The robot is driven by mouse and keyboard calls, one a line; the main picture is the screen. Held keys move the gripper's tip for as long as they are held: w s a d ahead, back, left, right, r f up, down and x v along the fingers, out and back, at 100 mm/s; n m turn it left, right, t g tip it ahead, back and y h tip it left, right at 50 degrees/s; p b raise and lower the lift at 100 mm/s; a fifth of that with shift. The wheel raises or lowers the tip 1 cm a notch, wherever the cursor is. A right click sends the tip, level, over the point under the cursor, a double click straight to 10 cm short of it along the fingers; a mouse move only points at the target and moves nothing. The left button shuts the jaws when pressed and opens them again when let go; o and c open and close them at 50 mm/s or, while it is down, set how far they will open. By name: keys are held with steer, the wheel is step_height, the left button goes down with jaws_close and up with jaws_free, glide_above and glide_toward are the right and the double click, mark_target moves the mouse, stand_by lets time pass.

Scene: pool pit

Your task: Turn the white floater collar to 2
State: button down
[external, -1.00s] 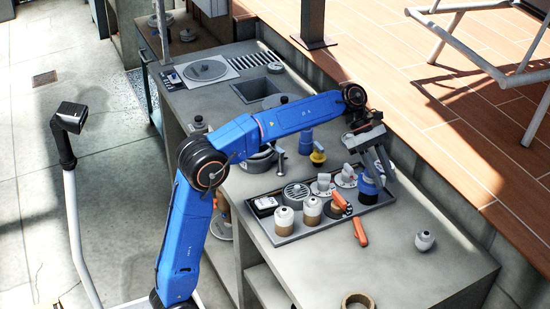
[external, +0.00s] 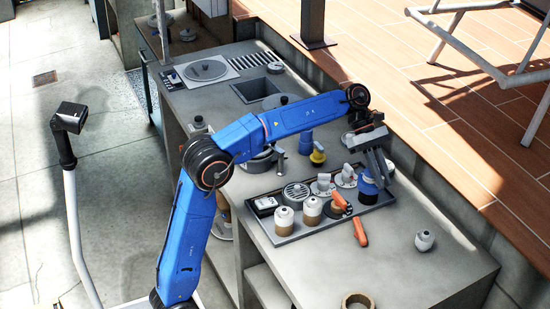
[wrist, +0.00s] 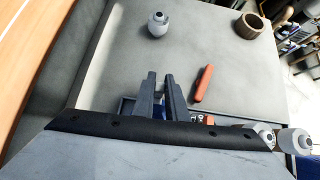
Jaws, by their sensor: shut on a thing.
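My gripper (external: 377,176) is at the right end of the dark tray, fingers pointing down, shut on the top of a floater with a blue lower part (external: 368,188). The fingers hide most of its top, and no number on it can be read. In the wrist view my gripper (wrist: 160,88) shows its two fingers close together, with a bit of blue between them. Two white floaters with tan lower parts, one at the left (external: 284,219) and one beside it (external: 312,209), stand upright in the tray's front.
The tray (external: 287,239) also holds a round grille (external: 297,193) and white fittings (external: 346,177). A small grey-white bottle (external: 424,240) and a tan ring (external: 357,301) stand on the otherwise clear counter at right.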

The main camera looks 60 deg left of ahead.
steer(key=shift+s+a+m+g+y, duration=0.15)
steer(key=shift+s+m+g, duration=0.25)
steer(key=shift+m+g, duration=0.55)
steer(key=shift+s+a+m+g+y, duration=0.1)
steer(key=shift+s+m+g+y, duration=0.15)
steer(key=shift+s+m+g, duration=0.6)
steer(key=shift+a+m+g+y, duration=0.15)
steer(key=shift+m+g, duration=0.45)
steer(key=shift+m, duration=0.7)
steer(key=shift+s, duration=0.1)
steer(key=c, duration=1.8)
jaws_free()
steer(key=shift+o, duration=0.2)
steer(key=shift+d, duration=0.1)
